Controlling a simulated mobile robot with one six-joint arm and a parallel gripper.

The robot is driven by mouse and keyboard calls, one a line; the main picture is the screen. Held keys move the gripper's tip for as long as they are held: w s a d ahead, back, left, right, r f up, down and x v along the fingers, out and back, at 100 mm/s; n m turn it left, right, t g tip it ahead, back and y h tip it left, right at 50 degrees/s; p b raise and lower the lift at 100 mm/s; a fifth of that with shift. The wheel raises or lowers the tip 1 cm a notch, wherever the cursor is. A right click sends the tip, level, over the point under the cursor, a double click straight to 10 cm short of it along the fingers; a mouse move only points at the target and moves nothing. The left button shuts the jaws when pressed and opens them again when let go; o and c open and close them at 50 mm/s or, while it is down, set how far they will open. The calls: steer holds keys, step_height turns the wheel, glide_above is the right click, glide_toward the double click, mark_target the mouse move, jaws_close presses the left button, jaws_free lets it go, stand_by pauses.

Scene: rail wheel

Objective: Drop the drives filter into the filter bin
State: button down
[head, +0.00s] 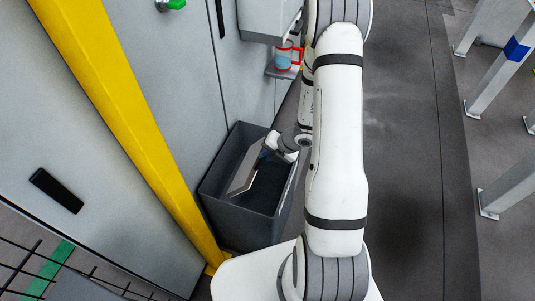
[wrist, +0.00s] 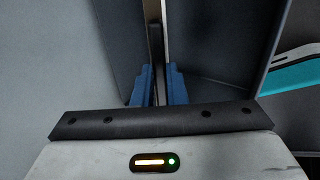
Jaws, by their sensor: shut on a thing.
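The drives filter (head: 243,175) is a thin, pale flat panel, seen tilted in the head view within the outline of the open top of the dark grey filter bin (head: 238,222). How deep it sits is hard to tell. My gripper (wrist: 160,88) is shut on the filter, its blue fingers on either side of the thin panel, which shows nearly edge-on in the wrist view (wrist: 154,35). The bin's grey walls (wrist: 225,45) surround it there. In the head view my gripper is over the bin, its fingers mostly hidden behind the filter.
A yellow post (head: 125,120) stands left of the bin, against grey cabinet fronts (head: 165,60). A small ledge with a red-handled object (head: 286,57) is beyond the bin. The dark floor (head: 405,150) between is clear.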

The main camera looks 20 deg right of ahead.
steer(key=shift+f+b, duration=2.05)
steer(key=shift+f, duration=0.75)
steer(key=c, duration=1.4)
jaws_free()
steer(key=p+v, duration=0.2)
steer(key=v, duration=0.5)
steer(key=shift+s+d+r, duration=0.15)
steer(key=shift+s+r, duration=0.05)
steer(key=shift+r, duration=0.15)
steer(key=shift+r, duration=0.1)
step_height(320, 180, up, 8)
steer(key=p, duration=0.7)
steer(key=shift+p, duration=0.4)
